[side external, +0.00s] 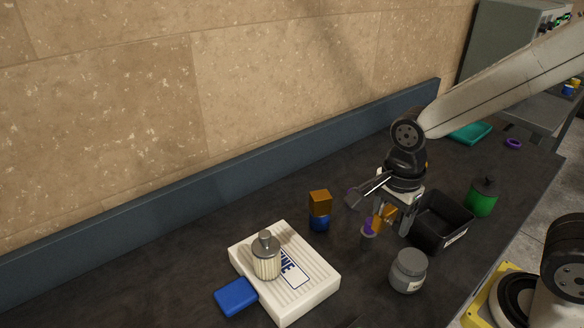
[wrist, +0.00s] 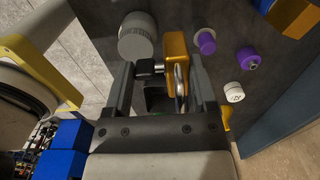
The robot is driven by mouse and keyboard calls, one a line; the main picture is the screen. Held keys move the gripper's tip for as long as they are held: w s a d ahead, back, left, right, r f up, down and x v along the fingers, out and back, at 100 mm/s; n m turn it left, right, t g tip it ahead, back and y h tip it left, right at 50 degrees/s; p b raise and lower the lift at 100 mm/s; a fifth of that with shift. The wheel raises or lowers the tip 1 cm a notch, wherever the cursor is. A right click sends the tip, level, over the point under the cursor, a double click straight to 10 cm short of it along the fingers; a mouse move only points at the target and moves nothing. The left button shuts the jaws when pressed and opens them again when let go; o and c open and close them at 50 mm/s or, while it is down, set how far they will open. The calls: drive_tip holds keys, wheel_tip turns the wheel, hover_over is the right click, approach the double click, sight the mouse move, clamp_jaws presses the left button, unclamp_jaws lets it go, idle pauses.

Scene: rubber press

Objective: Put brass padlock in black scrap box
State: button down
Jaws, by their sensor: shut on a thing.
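The brass padlock (side external: 383,216) is in my gripper (side external: 394,222), held above the dark bench. In the wrist view its orange-brass body (wrist: 176,50) and silver shackle (wrist: 181,78) show between the two fingers of my gripper (wrist: 163,85). The jaws are shut on it; the exact contact is hard to see. The black scrap box (side external: 455,241) stands open on the bench, just right of my gripper in the side view. Its floor is partly hidden. I cannot make the box out for sure in the wrist view.
A grey jar (side external: 409,271) stands in front of the box, a green bottle (side external: 481,198) to its right. A small purple-topped item (side external: 367,238) stands below-left of my gripper.

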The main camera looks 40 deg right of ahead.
drive_tip(key=w+d+m, duration=0.2)
drive_tip(key=d+m, duration=0.3)
drive_tip(key=d, duration=0.6)
drive_tip(key=m, duration=0.4)
hover_over(434, 220)
drive_tip(key=s+a, duration=0.2)
drive_tip(key=a, duration=0.2)
wheel_tip(434, 220, down, 6)
drive_tip(key=shift+w+a+f, duration=0.15)
drive_tip(key=shift+w+f, duration=0.05)
drive_tip(key=shift+w, duration=0.1)
drive_tip(key=shift+f, duration=0.1)
drive_tip(key=shift+f, duration=2.15)
drive_tip(key=shift+f, duration=0.15)
drive_tip(key=shift+f, duration=1.6)
drive_tip(key=shift+f, duration=0.15)
